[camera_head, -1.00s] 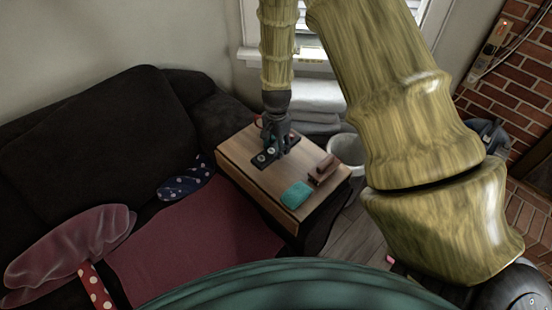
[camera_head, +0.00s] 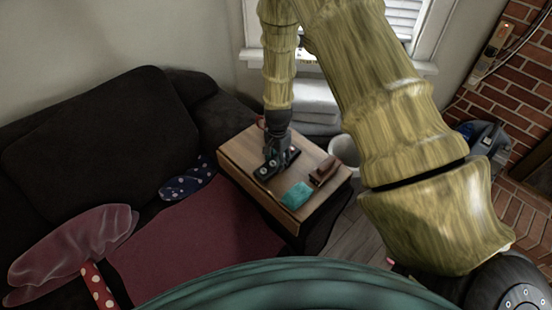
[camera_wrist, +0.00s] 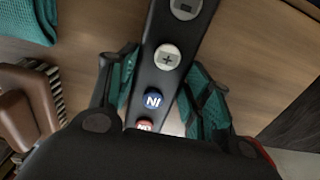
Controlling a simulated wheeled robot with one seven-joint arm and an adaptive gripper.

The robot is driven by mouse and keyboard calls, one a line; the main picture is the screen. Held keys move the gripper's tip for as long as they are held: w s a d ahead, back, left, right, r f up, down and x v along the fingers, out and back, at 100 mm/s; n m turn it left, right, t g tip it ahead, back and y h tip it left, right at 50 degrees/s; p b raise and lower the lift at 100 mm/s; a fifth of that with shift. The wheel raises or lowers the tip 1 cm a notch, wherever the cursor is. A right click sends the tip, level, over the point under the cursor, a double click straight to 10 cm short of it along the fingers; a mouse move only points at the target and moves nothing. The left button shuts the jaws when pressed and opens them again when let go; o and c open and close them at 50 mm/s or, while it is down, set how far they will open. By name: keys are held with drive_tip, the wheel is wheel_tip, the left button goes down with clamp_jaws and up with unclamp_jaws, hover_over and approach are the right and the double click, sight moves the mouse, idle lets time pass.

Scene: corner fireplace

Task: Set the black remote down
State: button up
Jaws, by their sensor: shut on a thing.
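The black remote (camera_head: 263,173) is at the wooden side table's top, with its round light buttons facing up.
The wooden table (camera_head: 238,150) also bears a teal cloth (camera_head: 297,195) and a brown brush-like object (camera_head: 325,171) to the right of the remote. A dark sofa (camera_head: 100,130) is at left. Bare wood lies left of the remote.

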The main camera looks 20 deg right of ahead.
drive_tip(key=shift+f, duration=0.1)
drive_tip(key=o, duration=1.1)
